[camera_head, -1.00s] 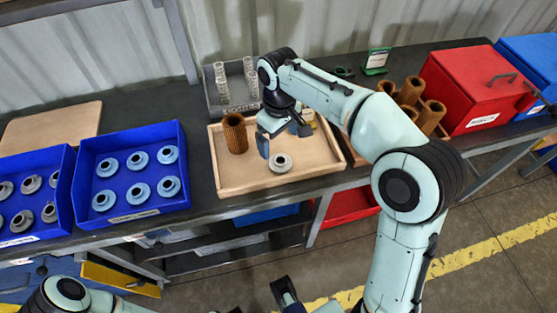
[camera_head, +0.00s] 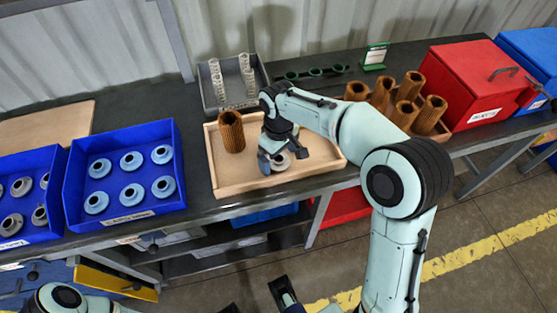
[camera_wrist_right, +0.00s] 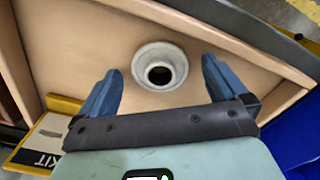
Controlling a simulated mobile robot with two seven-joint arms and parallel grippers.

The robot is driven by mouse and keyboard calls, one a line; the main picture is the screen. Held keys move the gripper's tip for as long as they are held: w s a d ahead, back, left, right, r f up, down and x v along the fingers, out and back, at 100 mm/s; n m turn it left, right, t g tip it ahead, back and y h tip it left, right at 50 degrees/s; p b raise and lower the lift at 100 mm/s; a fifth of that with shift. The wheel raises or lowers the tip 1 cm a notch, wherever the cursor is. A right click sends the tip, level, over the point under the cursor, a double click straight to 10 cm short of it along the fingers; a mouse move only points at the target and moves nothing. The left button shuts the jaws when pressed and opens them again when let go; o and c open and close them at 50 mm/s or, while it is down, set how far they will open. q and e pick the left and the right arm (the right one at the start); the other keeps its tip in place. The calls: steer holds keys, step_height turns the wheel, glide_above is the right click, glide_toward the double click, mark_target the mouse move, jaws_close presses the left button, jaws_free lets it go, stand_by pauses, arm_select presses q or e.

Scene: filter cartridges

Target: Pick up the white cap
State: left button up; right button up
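The white cap (camera_wrist_right: 141,66), a round pale flanged ring with a dark centre hole, lies flat in the wooden tray (camera_head: 238,187). In the head view the cap (camera_head: 281,164) is partly hidden by my right gripper (camera_head: 282,158). In the right wrist view my right gripper (camera_wrist_right: 162,66) is open, with its two blue fingers apart on either side of the cap. Neither finger visibly touches it; the height between them is hard to judge. A dark piece at the bottom of the head view may be my left gripper (camera_head: 285,291); its fingers are not clear.
A brown pleated filter (camera_head: 231,132) stands in the tray's back left. Blue bins (camera_head: 122,218) with bluish and grey caps are at left. A grey rack (camera_head: 211,98) with clear tubes is behind. More filters (camera_head: 408,89) and a red box (camera_head: 470,80) are at right.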

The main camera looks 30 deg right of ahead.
steer(key=c, duration=1)
steer(key=shift+r, duration=0.1)
steer(key=shift+c, duration=0.2)
